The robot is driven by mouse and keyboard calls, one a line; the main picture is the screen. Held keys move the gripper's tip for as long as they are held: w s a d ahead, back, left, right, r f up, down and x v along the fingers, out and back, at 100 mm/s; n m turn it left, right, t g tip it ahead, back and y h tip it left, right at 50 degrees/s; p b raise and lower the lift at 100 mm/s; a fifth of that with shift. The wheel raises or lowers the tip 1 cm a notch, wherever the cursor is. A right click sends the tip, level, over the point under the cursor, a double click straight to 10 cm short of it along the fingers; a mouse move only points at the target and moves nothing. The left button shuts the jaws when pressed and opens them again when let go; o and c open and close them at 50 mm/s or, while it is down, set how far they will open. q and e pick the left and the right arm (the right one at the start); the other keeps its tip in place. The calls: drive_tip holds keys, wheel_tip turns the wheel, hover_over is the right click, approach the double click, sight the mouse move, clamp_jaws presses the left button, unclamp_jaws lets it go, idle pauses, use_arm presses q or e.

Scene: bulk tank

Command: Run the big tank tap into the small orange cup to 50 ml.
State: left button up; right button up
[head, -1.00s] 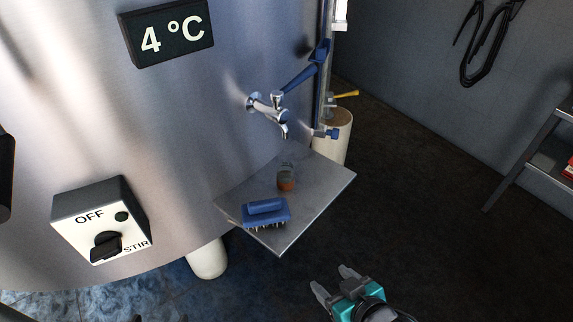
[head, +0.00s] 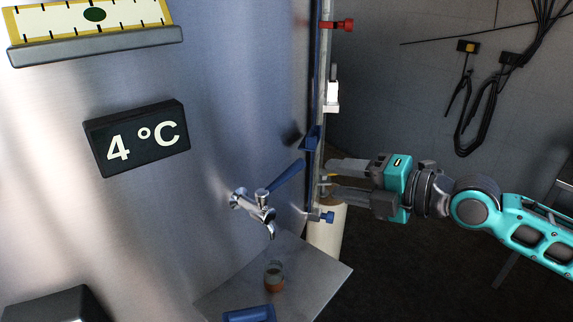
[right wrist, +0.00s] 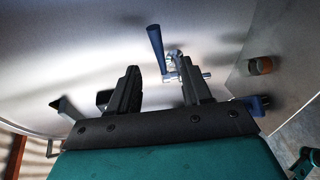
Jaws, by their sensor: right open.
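The big tank tap (head: 262,208) is chrome with a blue lever (head: 287,177) slanting up to the right; no stream shows at its spout. The tap also shows in the right wrist view (right wrist: 174,66), its blue lever between my fingers' lines. The small orange cup (head: 274,277), orange low down and see-through above, stands upright on the metal shelf (head: 318,282) below the spout. It also shows in the right wrist view (right wrist: 260,65). I cannot read its level. My right gripper (head: 329,181) is open and empty, to the right of the lever and apart from it. My left gripper is not seen.
A blue brush (head: 249,314) lies on the shelf's front. A vertical pipe with a red valve (head: 338,25) and a blue valve (head: 323,216) runs up behind my right fingers. A white tank leg (head: 325,238) stands below. A 4 °C display (head: 137,137) is at left.

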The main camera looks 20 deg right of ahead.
sight(289, 174)
drive_tip(key=p+x, duration=0.2)
drive_tip(key=x, duration=1)
drive_tip(key=shift+w+a+r, duration=0.15)
drive_tip(key=shift+w+a, duration=0.15)
drive_tip(key=shift+a, duration=0.05)
drive_tip(key=shift+c, duration=0.4)
clamp_jaws()
